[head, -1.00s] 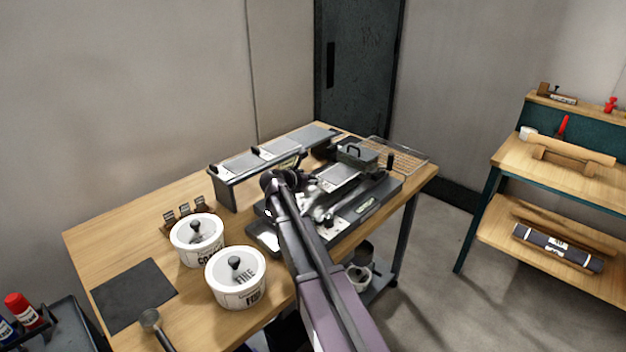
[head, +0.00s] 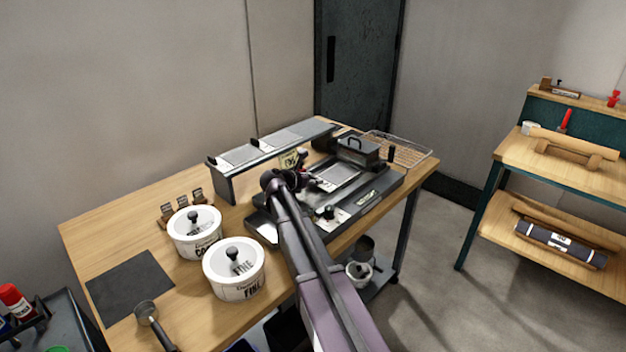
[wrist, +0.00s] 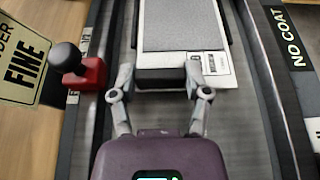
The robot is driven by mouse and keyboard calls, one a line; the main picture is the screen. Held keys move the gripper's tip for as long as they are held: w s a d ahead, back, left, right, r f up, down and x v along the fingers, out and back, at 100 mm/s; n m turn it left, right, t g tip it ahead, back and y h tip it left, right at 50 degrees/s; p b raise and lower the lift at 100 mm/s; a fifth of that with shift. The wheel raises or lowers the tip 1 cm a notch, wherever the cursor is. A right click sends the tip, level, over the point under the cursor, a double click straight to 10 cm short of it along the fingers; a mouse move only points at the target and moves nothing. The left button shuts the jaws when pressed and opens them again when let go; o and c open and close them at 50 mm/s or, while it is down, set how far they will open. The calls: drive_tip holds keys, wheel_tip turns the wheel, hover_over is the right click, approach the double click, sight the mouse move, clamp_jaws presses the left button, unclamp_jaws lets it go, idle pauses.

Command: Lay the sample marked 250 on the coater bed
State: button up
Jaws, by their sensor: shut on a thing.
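The sample (wrist: 180,25) is a flat grey-faced plate with a pale border and a dark end block (wrist: 160,78). Its printed label is too small to read. My gripper (wrist: 158,74) is shut on that end block. In the wrist view the plate lies lengthwise over the grey coater bed (wrist: 245,125), between dark side rails. I cannot tell whether its underside touches the bed. In the head view the coater (head: 365,203) stands on the wooden table, with my gripper (head: 301,181) low over it; my arm hides part of the bed.
A red block with a black knob (wrist: 80,72) is left of the plate. A yellow FINE card (head: 290,160) stands behind the coater. A raised rack (head: 222,183) runs along the back. Two white lidded tubs (head: 234,285) (head: 194,247) and a dark mat (head: 130,285) are at left.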

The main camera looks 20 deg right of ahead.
drive_tip(key=shift+f+b, duration=0.35)
idle(0.6)
drive_tip(key=o, duration=1.3)
drive_tip(key=shift+o, duration=0.2)
drive_tip(key=shift+r, duration=0.1)
